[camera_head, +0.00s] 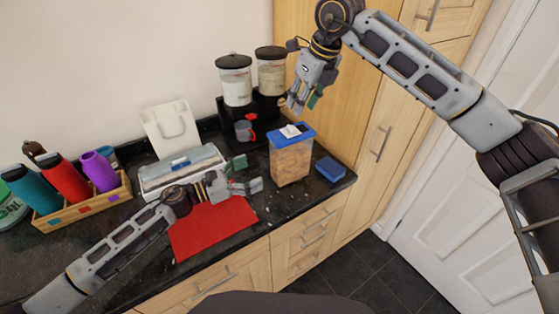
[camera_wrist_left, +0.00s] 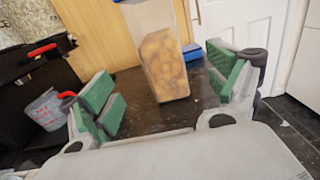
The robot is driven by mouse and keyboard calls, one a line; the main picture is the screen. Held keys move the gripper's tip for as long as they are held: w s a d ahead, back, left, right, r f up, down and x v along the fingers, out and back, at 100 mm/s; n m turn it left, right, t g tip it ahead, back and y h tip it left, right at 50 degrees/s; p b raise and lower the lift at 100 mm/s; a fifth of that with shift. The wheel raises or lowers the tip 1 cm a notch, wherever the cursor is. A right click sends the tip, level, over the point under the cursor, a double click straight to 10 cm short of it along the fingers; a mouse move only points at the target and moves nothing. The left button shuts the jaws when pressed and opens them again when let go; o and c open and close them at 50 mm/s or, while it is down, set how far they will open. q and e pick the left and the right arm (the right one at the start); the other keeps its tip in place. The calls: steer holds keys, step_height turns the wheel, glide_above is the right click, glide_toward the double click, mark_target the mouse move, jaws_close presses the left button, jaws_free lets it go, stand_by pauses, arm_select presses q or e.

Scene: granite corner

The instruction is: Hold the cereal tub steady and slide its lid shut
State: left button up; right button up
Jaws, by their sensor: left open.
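The cereal tub (camera_head: 291,162) is a clear upright container of brown cereal near the counter's right end. Its blue lid (camera_head: 304,137) is on top, with a white and dark patch whose exact form is too small to tell. My left gripper (camera_head: 247,174) is open and empty, left of the tub and apart from it. In the left wrist view the tub (camera_wrist_left: 163,55) stands beyond and between the open green-padded fingers (camera_wrist_left: 168,90); its top is cut off. My right gripper (camera_head: 304,101) hangs above and behind the tub, fingers apart and empty.
A small blue box (camera_head: 330,168) lies right of the tub. A dispenser (camera_head: 236,80) with a grey cup (camera_head: 244,131) stands behind. A red mat (camera_head: 212,230), a white bread bin (camera_head: 180,170) and a wooden bottle crate (camera_head: 85,207) are to the left. The counter edge is close in front.

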mark_target(285, 159)
arm_select(q)
steer(key=shift+x, duration=6.4)
